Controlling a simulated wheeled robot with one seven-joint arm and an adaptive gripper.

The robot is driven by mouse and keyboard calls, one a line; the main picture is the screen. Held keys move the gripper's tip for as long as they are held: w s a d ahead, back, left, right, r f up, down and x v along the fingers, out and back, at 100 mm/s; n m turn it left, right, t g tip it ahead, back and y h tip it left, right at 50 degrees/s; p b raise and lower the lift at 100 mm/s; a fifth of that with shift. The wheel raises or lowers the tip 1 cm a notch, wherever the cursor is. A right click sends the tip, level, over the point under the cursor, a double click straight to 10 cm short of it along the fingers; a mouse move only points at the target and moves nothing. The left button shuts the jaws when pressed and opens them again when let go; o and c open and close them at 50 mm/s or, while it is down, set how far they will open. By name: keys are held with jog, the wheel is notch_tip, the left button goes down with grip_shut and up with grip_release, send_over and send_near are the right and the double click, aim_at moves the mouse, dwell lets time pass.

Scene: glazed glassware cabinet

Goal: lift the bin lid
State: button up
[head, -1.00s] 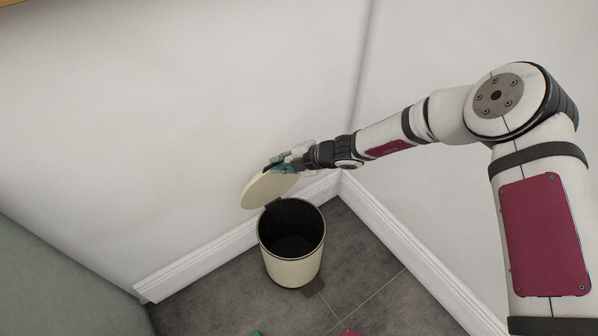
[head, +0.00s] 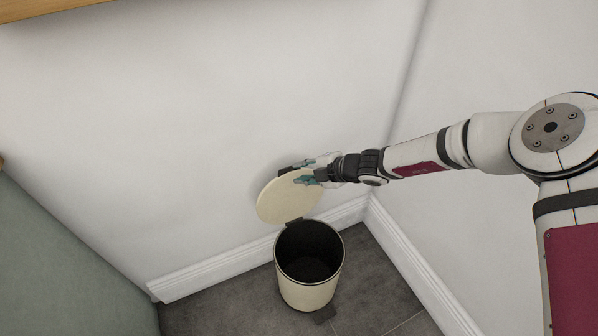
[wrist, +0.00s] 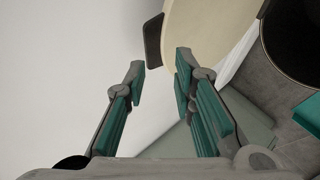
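The bin (head: 308,292) is a cream cylinder with a dark inside, standing on the floor by the wall corner. Its round cream lid (head: 283,203) is raised, tilted steeply back toward the wall behind the bin mouth. A dark tab (head: 288,169) sits on the lid's upper edge. My gripper (head: 305,171) is at the lid's upper right edge, by the tab. In the wrist view my gripper (wrist: 158,63) has its two teal-padded fingers apart with a gap between; the tab (wrist: 153,40) and lid (wrist: 205,30) lie just beyond the tips. Contact with the lid is unclear.
White walls meet in a corner behind the bin, with a white baseboard (head: 240,262) along them. A grey-green panel (head: 65,250) stands at the left. A wooden edge (head: 35,10) shows at top left. A dark pedal (head: 325,314) sits at the bin's front.

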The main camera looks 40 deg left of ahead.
jog(key=v, duration=1)
jog(key=shift+a, duration=0.1)
jog(key=shift+c, duration=0.3)
